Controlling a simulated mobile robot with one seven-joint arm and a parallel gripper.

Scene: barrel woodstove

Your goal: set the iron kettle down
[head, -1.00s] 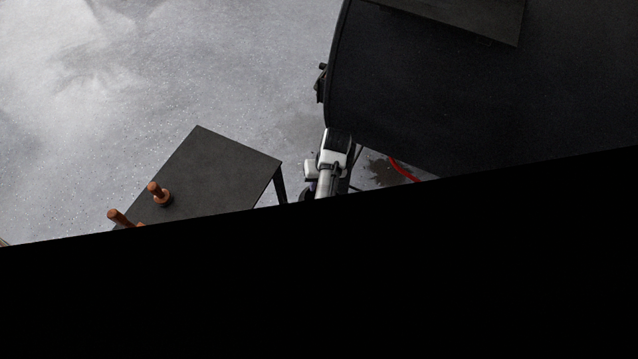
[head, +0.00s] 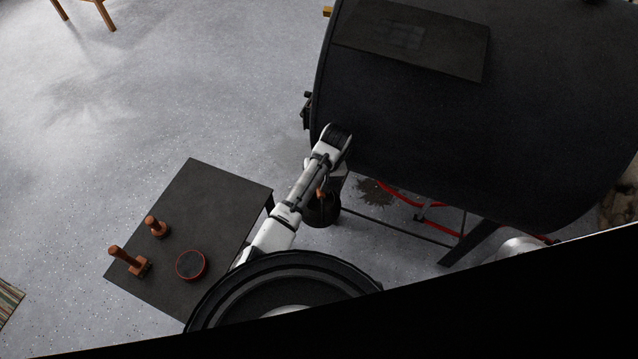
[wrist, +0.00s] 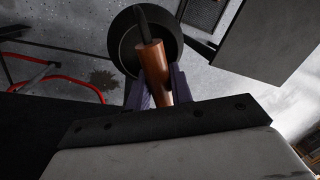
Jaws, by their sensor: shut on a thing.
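The iron kettle (head: 322,212) is a dark round vessel beside my arm in the head view, between the small table and the black barrel stove. In the wrist view the kettle (wrist: 168,32) shows as a dark round body with a wooden grip on its handle. My gripper (wrist: 160,88) is shut on that wooden grip, with a purple finger on each side. The kettle hangs from the gripper; grey floor shows around it. The gripper's fingers are mostly hidden by my arm in the head view. The kettle's underside is hidden.
A dark low table (head: 205,205) stands at left, with two wooden-handled tools (head: 157,227) (head: 130,261) and a red-rimmed round item (head: 190,265) on it. Its far part is clear. The barrel stove (head: 430,130) fills the right, with red rails (head: 400,196) below.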

